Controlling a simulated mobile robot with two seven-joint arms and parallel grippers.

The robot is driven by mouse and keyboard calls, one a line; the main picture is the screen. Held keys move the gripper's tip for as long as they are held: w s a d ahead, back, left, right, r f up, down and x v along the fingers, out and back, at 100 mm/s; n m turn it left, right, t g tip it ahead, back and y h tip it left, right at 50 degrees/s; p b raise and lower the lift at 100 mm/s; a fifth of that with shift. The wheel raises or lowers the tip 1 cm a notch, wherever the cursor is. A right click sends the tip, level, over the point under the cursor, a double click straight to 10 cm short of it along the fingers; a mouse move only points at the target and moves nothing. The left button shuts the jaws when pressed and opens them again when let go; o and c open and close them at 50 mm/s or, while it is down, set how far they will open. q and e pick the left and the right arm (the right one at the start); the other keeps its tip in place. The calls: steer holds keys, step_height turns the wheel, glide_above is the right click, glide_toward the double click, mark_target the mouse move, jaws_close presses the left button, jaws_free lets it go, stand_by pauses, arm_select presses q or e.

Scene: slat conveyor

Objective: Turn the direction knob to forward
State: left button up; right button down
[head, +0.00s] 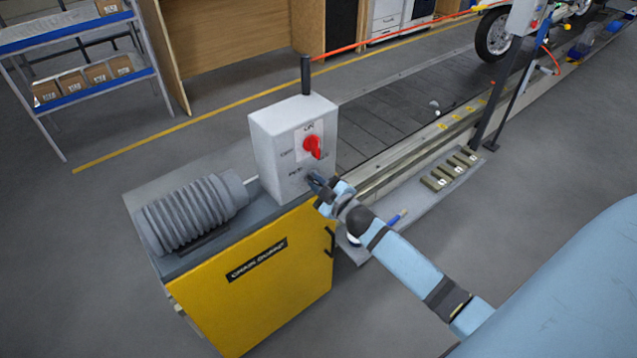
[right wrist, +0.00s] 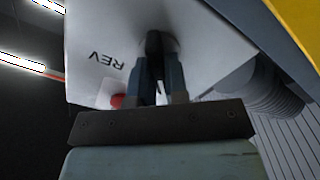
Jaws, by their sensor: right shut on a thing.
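The grey control box (head: 268,150) stands on top of the yellow drive cabinet. A red switch (head: 312,146) sits on its front face and partly shows in the right wrist view (right wrist: 117,101). Below the red switch, my right gripper (head: 316,181) is at the lower part of the face. In the right wrist view my right gripper (right wrist: 158,75) is shut on the dark direction knob (right wrist: 154,42), with the letters REV printed beside it. The fingers hide most of the knob, so I cannot tell which way it points. My left gripper is not in view.
The yellow cabinet (head: 250,290) carries a ribbed grey motor (head: 190,212) left of the box. The slat conveyor (head: 390,110) runs off to the back right, with a wheel (head: 493,36) on it. A shelf with boxes (head: 85,80) stands back left. The floor in front is clear.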

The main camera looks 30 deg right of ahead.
steer(key=c, duration=1.1)
jaws_free()
steer(key=shift+c, duration=0.2)
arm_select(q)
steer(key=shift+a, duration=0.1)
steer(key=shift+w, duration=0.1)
arm_select(e)
steer(key=s+d, duration=0.1)
steer(key=s, duration=1.2)
steer(key=shift+s, duration=0.35)
steer(key=s+a+f+m+g+y, duration=0.1)
steer(key=s+a+f+m+g, duration=0.35)
steer(key=a, duration=0.45)
steer(key=s+a+f+m+g, duration=0.2)
steer(key=s+a+f+g, duration=0.1)
steer(key=s+a+f, duration=0.45)
arm_select(q)
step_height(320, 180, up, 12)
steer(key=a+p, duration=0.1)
steer(key=p, duration=1.3)
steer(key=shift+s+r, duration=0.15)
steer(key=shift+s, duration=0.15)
arm_select(e)
step_height(320, 180, up, 14)
steer(key=s, duration=0.1)
steer(key=shift+s+a+y, duration=0.2)
steer(key=shift+a+y, duration=0.1)
steer(key=shift+a, duration=0.15)
